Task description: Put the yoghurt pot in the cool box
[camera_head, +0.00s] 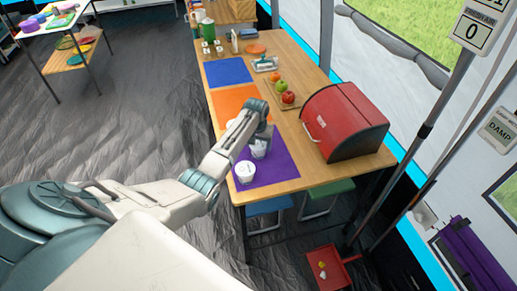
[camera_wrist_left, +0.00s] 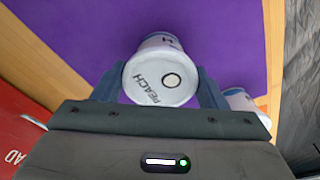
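My right gripper is out of view. I cannot make out a cool box.
A red bread bin (camera_head: 344,122) stands to the right on the wooden table. The purple mat (camera_head: 283,169), an orange mat (camera_head: 230,104) and a blue mat (camera_head: 228,71) run along its left side. Fruit (camera_head: 288,97) lies at the middle.

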